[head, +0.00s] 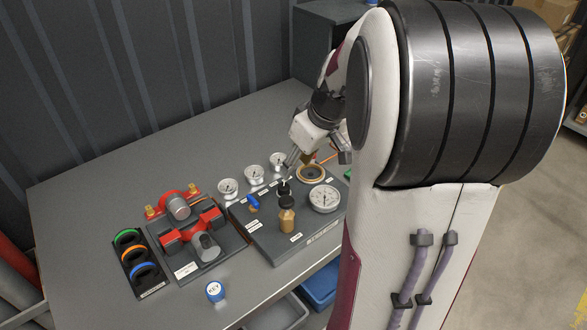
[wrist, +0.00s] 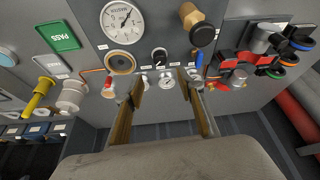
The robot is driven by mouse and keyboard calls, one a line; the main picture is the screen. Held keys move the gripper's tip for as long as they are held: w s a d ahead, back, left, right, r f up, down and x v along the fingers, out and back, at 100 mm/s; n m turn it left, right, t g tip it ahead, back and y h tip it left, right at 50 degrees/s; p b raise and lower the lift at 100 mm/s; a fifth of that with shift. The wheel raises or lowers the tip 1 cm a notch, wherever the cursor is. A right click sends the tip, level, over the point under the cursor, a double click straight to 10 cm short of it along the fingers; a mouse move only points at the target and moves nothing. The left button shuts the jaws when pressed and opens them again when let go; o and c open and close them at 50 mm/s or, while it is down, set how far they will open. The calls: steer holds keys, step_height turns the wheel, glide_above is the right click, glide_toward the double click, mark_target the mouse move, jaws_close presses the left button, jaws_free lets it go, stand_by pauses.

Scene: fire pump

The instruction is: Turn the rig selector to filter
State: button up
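A black knob on the grey panel, which looks like the rig selector, shows in the head view (head: 284,186) and in the wrist view (wrist: 159,56). It has a small light mark; its setting and label are too small to read. My gripper (head: 314,160) is above the back of the panel in the head view. In the wrist view my gripper (wrist: 165,82) has its two fingers wide apart with nothing between them, and the knob appears just beyond the fingertips. It is apart from the knob as far as I can tell.
Around the knob are a blue lever (head: 253,203), a brass-coloured knob (head: 287,220), a master gauge (head: 324,198) and a brass ring (head: 311,173). Small gauges (head: 228,187) line the back. A red pump (head: 190,226) and coloured rings (head: 134,255) stand left.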

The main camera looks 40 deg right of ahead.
mark_target(284, 186)
steer(key=shift+s+r, duration=0.25)
steer(key=shift+r, duration=0.3)
steer(key=shift+m, duration=0.7)
steer(key=x, duration=0.4)
steer(key=shift+a+f, duration=0.1)
steer(key=shift+a, duration=0.15)
steer(key=shift+w+f, duration=0.1)
steer(key=shift+f, duration=0.05)
steer(key=shift+x, duration=3.75)
steer(key=shift+d, duration=0.15)
jaws_close()
